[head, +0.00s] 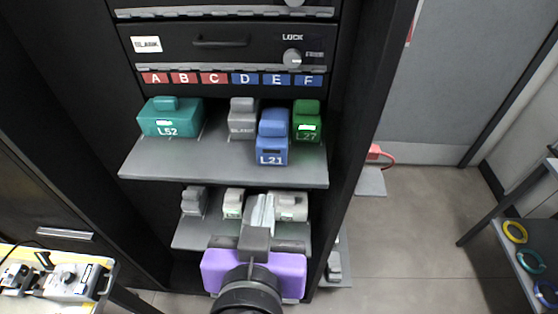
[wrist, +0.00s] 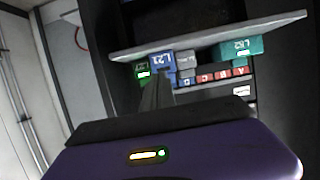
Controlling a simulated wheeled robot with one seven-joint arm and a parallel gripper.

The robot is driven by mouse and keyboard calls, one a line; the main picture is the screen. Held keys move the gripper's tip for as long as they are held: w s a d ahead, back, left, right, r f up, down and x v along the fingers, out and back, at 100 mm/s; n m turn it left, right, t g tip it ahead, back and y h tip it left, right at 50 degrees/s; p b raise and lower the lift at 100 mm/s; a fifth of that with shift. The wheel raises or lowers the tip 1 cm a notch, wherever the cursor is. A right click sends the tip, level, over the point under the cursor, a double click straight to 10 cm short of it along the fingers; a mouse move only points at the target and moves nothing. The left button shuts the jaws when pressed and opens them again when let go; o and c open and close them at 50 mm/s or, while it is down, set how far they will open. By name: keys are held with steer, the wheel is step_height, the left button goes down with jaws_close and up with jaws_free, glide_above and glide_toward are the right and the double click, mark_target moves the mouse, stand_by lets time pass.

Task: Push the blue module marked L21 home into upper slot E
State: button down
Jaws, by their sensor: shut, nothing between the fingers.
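The blue module L21 (head: 272,140) stands upright on the upper shelf under label E (head: 277,80). Its front sticks out past its neighbours, towards the shelf's front edge. It also shows in the wrist view (wrist: 162,62), beyond my fingers. My gripper (head: 262,205) is shut and empty. In the head view it appears below L21, in front of the lower shelf. In the wrist view the fingers (wrist: 157,92) point towards L21's front; I cannot tell whether they touch it. The back of slot E is hidden behind the module.
The green module L27 (head: 307,122) is close on L21's right, and a grey blank (head: 242,118) is on its left. The teal module L52 (head: 170,120) is further left. Grey and white modules (head: 194,201) sit on the lower shelf (head: 190,234). Black cabinet walls flank both shelves.

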mark_target(273, 138)
steer(key=shift+b+x, duration=1.5)
steer(key=shift+x, duration=2.55)
steer(key=shift+w, duration=5.6)
steer(key=shift+s+a+p, duration=0.1)
steer(key=shift+s+p, duration=0.65)
steer(key=shift+s, duration=3.25)
